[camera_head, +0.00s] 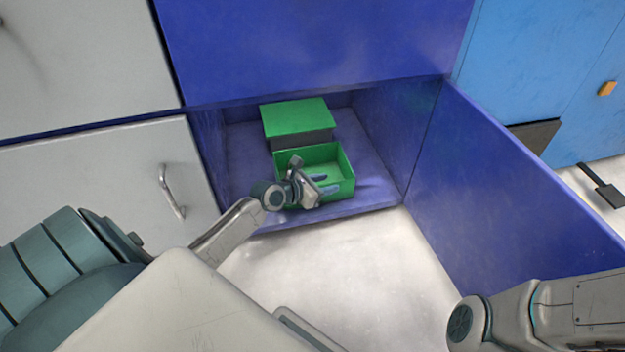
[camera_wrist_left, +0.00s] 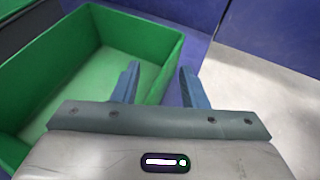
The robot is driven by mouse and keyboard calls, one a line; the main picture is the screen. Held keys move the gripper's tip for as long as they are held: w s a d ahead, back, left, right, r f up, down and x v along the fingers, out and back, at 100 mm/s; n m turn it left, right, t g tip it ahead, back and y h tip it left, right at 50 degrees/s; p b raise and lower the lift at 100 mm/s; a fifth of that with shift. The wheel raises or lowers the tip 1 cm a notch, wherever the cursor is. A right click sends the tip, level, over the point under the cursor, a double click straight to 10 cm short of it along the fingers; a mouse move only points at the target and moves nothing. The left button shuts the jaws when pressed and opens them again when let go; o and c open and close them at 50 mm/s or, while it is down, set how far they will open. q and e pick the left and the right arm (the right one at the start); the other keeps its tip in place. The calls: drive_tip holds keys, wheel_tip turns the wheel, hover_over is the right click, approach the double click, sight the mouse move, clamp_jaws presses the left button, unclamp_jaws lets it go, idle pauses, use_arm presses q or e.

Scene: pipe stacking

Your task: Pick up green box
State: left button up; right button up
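An open-topped green box (camera_head: 345,170) stands near the front of a blue cabinet compartment. It also shows in the left wrist view (camera_wrist_left: 75,70), where its inside looks empty. My left gripper (camera_head: 325,184) is over the front part of this box. In the left wrist view my left gripper (camera_wrist_left: 160,82) is open, with its two blue fingers apart. The box's wall rim runs between them, with one finger over the inside and the other over the outside. Whether either finger touches the wall cannot be told. My right arm shows at the bottom right, but its gripper is out of view.
A second box with a green top (camera_head: 295,117) and dark sides stands behind the open one. The blue compartment wall (camera_head: 395,125) and the open blue door (camera_head: 510,180) bound the right. A grey drawer front (camera_head: 110,185) is on the left. White floor (camera_head: 350,265) lies in front.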

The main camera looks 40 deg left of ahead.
use_arm(q)
clamp_jaws()
drive_tip(key=shift+s+f, duration=0.1)
idle(1.2)
